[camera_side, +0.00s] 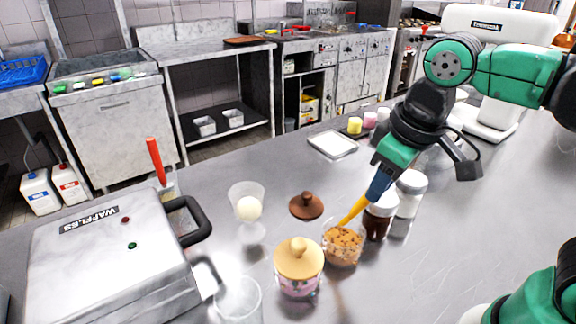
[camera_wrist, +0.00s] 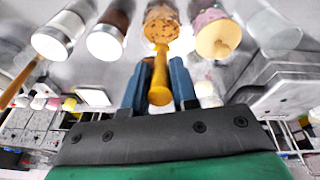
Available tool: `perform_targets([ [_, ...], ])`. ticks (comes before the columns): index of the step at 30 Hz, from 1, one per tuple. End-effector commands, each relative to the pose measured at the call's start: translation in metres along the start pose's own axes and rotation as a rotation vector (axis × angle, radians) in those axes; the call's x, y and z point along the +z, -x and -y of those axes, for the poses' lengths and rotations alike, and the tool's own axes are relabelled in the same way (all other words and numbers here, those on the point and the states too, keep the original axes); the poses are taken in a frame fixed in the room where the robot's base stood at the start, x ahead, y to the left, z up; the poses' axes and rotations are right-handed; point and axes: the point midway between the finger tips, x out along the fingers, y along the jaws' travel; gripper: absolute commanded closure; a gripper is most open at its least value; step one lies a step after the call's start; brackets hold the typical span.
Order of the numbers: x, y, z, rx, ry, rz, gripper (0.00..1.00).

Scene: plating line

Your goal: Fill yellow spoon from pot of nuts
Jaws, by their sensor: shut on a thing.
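The yellow spoon (camera_side: 351,213) is tilted, with its lower end down in the pot of nuts (camera_side: 343,247). My gripper (camera_side: 379,187) is shut on the spoon's upper handle, above and to the right of the pot. In the wrist view, the spoon (camera_wrist: 160,80) stands between the two blue fingers of my gripper (camera_wrist: 160,88). Its far end meets the pot of nuts (camera_wrist: 163,27) at the top. The spoon's bowl is hidden in the nuts, so I cannot tell what it holds.
A jar with a tan lid (camera_side: 299,258) stands close in front-left of the pot. A dark jar (camera_side: 378,219) and a white jar (camera_side: 408,195) stand to the right. A brown lid (camera_side: 306,206) lies behind. A glass with a pale scoop (camera_side: 248,209) and a waffle maker (camera_side: 110,255) stand left.

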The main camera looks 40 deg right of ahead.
Motion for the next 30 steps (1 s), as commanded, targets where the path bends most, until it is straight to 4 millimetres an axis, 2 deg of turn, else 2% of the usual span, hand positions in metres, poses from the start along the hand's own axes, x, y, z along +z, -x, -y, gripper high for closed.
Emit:
perform_targets([
  [18,-0.013,0.052,-0.004,0.0,0.0,0.0,1.0],
  [30,-0.014,0.056,-0.004,0.0,0.0,0.0,1.0],
])
